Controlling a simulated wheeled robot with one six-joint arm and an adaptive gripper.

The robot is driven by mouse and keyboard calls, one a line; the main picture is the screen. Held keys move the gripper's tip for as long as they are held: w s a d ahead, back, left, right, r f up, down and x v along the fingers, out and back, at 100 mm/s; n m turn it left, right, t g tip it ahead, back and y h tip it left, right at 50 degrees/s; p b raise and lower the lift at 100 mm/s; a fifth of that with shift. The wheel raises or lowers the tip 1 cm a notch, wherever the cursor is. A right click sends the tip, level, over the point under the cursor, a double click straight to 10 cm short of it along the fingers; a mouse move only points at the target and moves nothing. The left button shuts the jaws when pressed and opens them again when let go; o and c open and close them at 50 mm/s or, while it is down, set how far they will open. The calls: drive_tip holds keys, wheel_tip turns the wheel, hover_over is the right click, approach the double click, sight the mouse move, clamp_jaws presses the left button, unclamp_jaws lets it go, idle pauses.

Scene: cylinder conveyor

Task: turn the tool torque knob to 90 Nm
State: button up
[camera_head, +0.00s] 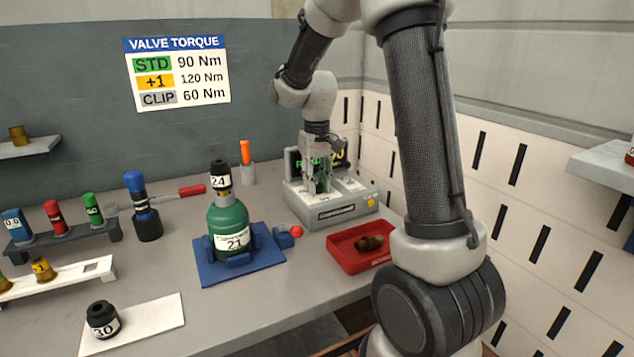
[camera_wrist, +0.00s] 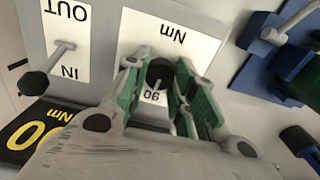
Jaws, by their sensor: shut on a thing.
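The torque knob (camera_wrist: 160,72) is a dark round knob on a white plate marked "Nm" in the wrist view. My gripper (camera_wrist: 162,66) is shut on it, with a green-padded finger on each side. A "90" label shows upside down beside the knob, and a short light mark on the knob lies on that side. Other scale numbers are hidden by the fingers. In the head view my gripper (camera_head: 319,184) reaches down onto the grey tool box (camera_head: 345,213) and hides the knob.
An IN/OUT lever (camera_wrist: 55,62) stands beside the knob. A red tray (camera_head: 343,257) holds a brass fitting. A green cylinder (camera_head: 230,230) stands in a blue cradle (camera_head: 215,275). The wall chart (camera_head: 177,74) reads STD 90, +1 120, CLIP 60 Nm.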

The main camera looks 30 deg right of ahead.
drive_tip(key=shift+n, duration=0.6)
drive_tip(key=o, duration=1.1)
drive_tip(key=shift+c, duration=0.2)
wheel_tip(320, 180, up, 12)
